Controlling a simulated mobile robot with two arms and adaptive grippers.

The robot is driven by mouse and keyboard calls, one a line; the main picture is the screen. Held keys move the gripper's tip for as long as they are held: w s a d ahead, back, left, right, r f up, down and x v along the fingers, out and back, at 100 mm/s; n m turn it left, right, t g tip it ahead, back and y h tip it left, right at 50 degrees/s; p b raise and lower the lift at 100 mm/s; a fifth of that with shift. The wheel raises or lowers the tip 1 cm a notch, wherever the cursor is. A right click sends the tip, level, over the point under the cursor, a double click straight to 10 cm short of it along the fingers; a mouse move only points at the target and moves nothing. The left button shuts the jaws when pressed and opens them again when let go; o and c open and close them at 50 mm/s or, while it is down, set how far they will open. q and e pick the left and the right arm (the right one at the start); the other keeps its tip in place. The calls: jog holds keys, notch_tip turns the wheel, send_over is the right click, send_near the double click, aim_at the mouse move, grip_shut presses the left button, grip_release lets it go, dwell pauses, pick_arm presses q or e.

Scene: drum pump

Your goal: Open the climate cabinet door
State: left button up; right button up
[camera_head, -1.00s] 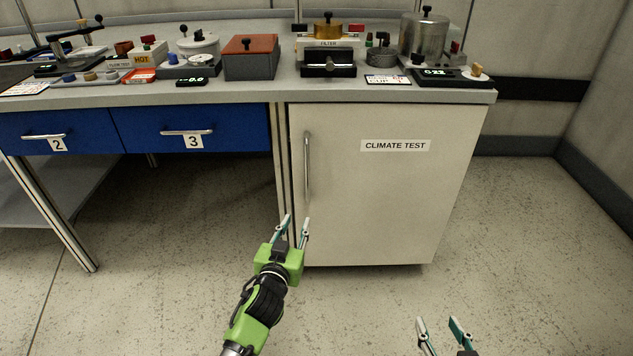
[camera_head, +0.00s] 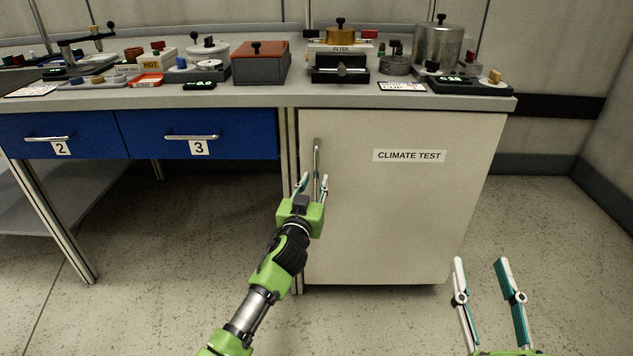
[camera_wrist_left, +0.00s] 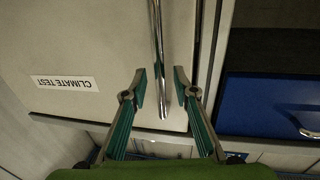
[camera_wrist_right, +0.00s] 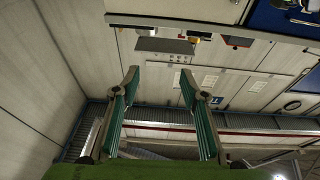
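The climate cabinet door (camera_head: 400,215) is a beige panel labelled CLIMATE TEST (camera_head: 409,156), and it is closed. Its vertical metal handle (camera_head: 317,160) runs along the door's left side. My left gripper (camera_head: 312,180) is open at the handle's lower part. In the left wrist view the handle (camera_wrist_left: 158,60) runs between the two open fingers (camera_wrist_left: 160,82), and I see a gap on both sides of it. The left arm hides the handle's lower end in the head view. My right gripper (camera_head: 480,262) is open and empty, low in front of the cabinet's right part.
The worktop (camera_head: 300,97) above holds a brown-lidded box (camera_head: 260,64), a filter unit (camera_head: 340,62) and a steel vessel (camera_head: 437,45). Blue drawers 2 (camera_head: 95,138) and 3 (camera_head: 235,142) are shut left of the cabinet. The floor in front is clear.

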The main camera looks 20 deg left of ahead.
pick_arm(q)
jog(key=shift+w+a, duration=0.1)
jog(key=shift+w, duration=1.25)
grip_shut()
pick_arm(e)
jog(key=r+t, duration=0.1)
jog(key=r, duration=0.1)
jog(key=s+r+t+y, duration=0.1)
jog(key=r, duration=0.1)
jog(key=shift+s+a, duration=0.1)
jog(key=shift+s, duration=0.1)
